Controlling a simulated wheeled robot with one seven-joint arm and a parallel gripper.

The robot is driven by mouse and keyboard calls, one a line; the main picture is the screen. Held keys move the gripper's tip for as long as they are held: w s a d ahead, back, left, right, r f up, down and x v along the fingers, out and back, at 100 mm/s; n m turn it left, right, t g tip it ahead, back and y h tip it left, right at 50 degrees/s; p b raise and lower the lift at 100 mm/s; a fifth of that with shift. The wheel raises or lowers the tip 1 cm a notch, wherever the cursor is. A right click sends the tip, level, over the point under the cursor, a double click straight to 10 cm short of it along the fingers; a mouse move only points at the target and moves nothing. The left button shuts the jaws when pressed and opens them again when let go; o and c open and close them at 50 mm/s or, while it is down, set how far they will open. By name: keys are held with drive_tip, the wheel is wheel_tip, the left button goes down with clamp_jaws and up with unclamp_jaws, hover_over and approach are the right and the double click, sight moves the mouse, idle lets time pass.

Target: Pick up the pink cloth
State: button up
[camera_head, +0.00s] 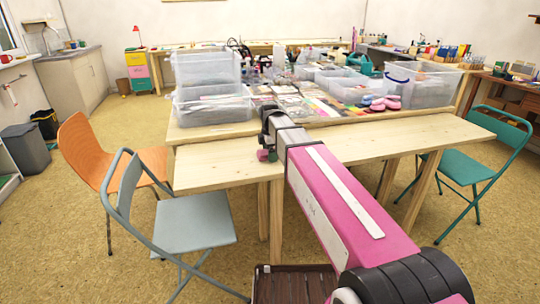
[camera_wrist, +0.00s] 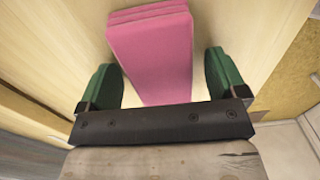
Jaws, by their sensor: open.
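The pink cloth (camera_wrist: 152,52) lies on a pale wooden surface (camera_wrist: 60,25) in the wrist view. It looks like a flat folded stack, with layered edges at its far end. My gripper (camera_wrist: 160,80) is open, with one green finger on each side of the cloth and a visible gap to each. The near end of the cloth is hidden behind the dark gripper bar. In the head view my gripper (camera_head: 266,155) is small, at the front table, with a bit of pink beside it. Whether the fingers are level with the cloth is unclear.
The front table (camera_head: 350,145) is mostly bare. Behind it stand clear plastic bins (camera_head: 210,88), another bin (camera_head: 425,85) and pink items (camera_head: 385,103) among small clutter. A grey chair (camera_head: 180,220), an orange chair (camera_head: 95,160) and a green chair (camera_head: 475,160) stand around the table.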

drive_tip(key=c, duration=1)
drive_tip(key=shift+r, duration=0.1)
drive_tip(key=shift+r, duration=0.45)
drive_tip(key=r, duration=0.3)
drive_tip(key=shift+w+a+r, duration=0.25)
drive_tip(key=shift+w+a, duration=0.05)
drive_tip(key=w+a+r, duration=0.5)
drive_tip(key=a+r, duration=0.1)
drive_tip(key=a, duration=0.3)
drive_tip(key=shift+a+r, duration=0.2)
drive_tip(key=shift+a, duration=0.15)
drive_tip(key=shift+o, duration=0.4)
